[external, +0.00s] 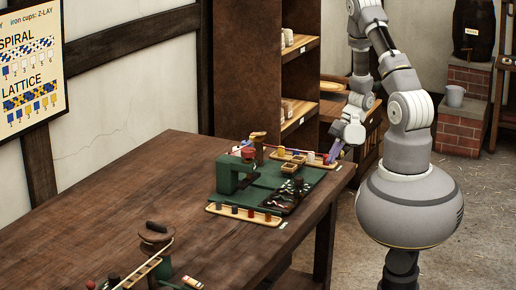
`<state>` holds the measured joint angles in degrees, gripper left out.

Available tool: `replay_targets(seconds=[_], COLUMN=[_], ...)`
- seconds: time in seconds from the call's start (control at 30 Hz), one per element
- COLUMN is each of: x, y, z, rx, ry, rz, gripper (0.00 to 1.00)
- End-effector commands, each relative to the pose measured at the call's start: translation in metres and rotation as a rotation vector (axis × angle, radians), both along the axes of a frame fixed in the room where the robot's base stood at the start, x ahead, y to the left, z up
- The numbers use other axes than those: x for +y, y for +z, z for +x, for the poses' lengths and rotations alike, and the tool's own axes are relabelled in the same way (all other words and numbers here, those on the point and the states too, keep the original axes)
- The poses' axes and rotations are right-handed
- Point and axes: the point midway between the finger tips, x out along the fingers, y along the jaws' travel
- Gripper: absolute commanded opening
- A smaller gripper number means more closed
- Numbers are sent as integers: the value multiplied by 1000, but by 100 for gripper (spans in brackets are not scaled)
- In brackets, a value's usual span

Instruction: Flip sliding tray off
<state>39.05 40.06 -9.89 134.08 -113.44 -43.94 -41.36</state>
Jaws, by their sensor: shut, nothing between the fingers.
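A dark green machine with an upright arch (228,172) stands on the wooden table. A flat green bed extends right of the arch and carries a dark tray (283,197) holding small dark and reddish parts. I cannot tell for certain whether this is the sliding tray, nor make out a switch on it. My gripper (334,152) is shut and empty at the table's far right edge, by the right end of the row of small coloured cups. Its fingertips are small in the view, and I cannot tell whether they touch anything.
A light wooden rack with pegs (243,215) lies in front of the machine. A brown spool-like object (156,234) and more green gear stand at the near left. The table's middle left is bare. A brown shelf (250,70) stands behind.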

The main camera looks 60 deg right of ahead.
Motion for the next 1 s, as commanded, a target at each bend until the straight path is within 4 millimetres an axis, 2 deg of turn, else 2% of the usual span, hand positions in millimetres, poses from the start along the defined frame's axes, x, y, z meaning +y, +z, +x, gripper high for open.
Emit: replay_targets(seconds=[0.13, 0.4, 0.53, 0.67, 1.0], x=[7, 7, 11, 21, 61], y=[-1, -2, -10, -27, -86], z=[-10, -9, -7, -2, 15], rx=[10, 9, 9, 10, 10], ry=[23, 23, 22, 24, 23], rz=[29, 27, 27, 28, 27], gripper=[0, 0, 0, 0, 0])
